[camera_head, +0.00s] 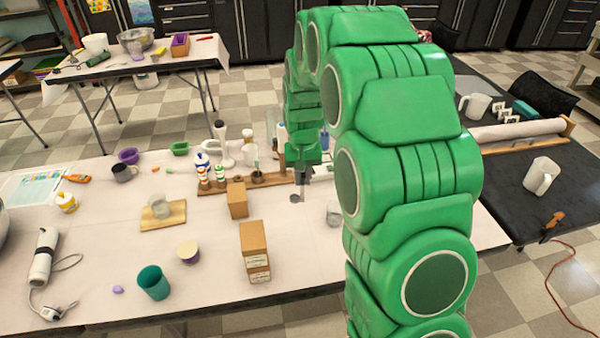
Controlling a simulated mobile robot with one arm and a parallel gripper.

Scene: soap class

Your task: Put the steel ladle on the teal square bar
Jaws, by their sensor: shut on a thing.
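My green arm reaches over the white-covered table, with my gripper (303,172) pointing down above its back middle part. My gripper is shut on the steel ladle (296,198), a small grey piece with a rounded end hanging below the jaws. The jaws themselves are tiny and partly hidden, so the exact grip is unclear. A teal block (524,109) lies at the back of the dark table on the right, well away from my gripper. It may be the teal square bar, but its shape is too small to be sure.
Cardboard boxes (255,250) stand left of my arm, near a teal cup (153,282). A wooden rack (255,180) with bottles stands behind.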

